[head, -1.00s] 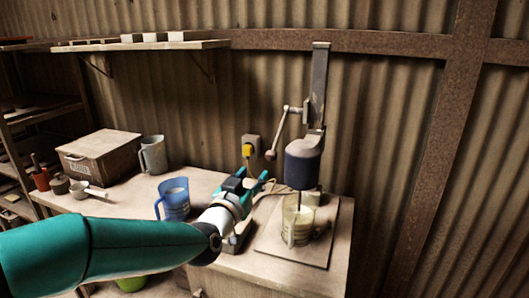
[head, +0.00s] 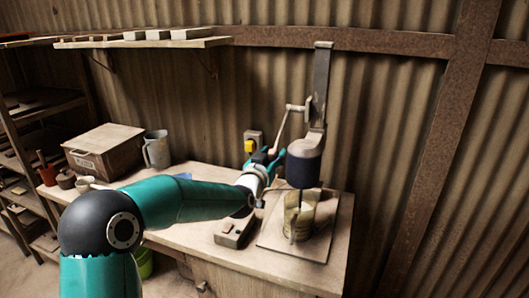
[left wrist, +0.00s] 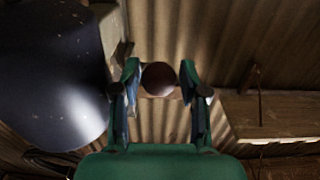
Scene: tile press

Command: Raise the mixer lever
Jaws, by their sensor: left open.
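The mixer has a dark round motor head (head: 304,165) on a grey column (head: 320,85) against the wall. Its lever (head: 283,125) slopes down and left from the column. My left gripper (head: 268,157) is beside the mixer head at the lever's low end, its fingers partly hiding that end. In the left wrist view my left gripper (left wrist: 160,70) is open, with the lever's round dark knob (left wrist: 159,78) between its fingers. I cannot tell whether a finger touches the knob. The mixer head (left wrist: 50,75) fills the left of that view. My right gripper is not in view.
A jug (head: 298,222) stands under the mixer on a base board (head: 320,245). A control box (head: 236,232) lies on the bench. A grey jug (head: 156,150) and a lidded box (head: 105,150) stand at the left.

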